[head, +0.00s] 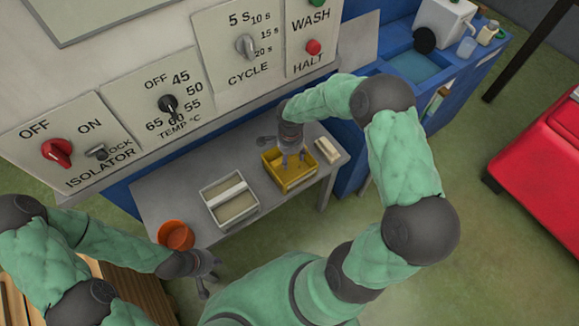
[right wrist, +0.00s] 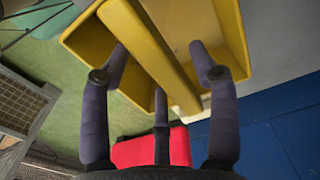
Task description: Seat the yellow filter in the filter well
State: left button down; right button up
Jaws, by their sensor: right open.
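The yellow filter (head: 284,183) is an open yellow box with a bar across its middle, on the grey bench. My right gripper (head: 291,158) is directly over it, fingers downward. In the right wrist view the filter (right wrist: 175,62) fills the top, and my open fingers (right wrist: 160,50) stand on either side of its bar. I cannot tell whether they touch it. My left gripper (head: 204,279) hangs in front of the bench, away from the filter; its opening is unclear. I cannot make out the filter well for certain.
A grey tray (head: 211,206) with a pale bar stands left of the filter, and an orange bowl (head: 176,236) is at the bench's left end. A pale block (head: 327,150) lies to the right. The control panel (head: 130,110) rises behind the bench (head: 158,192).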

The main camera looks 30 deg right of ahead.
jog(key=shift+f, duration=0.4)
grip_shut()
jog(key=shift+r, duration=0.2)
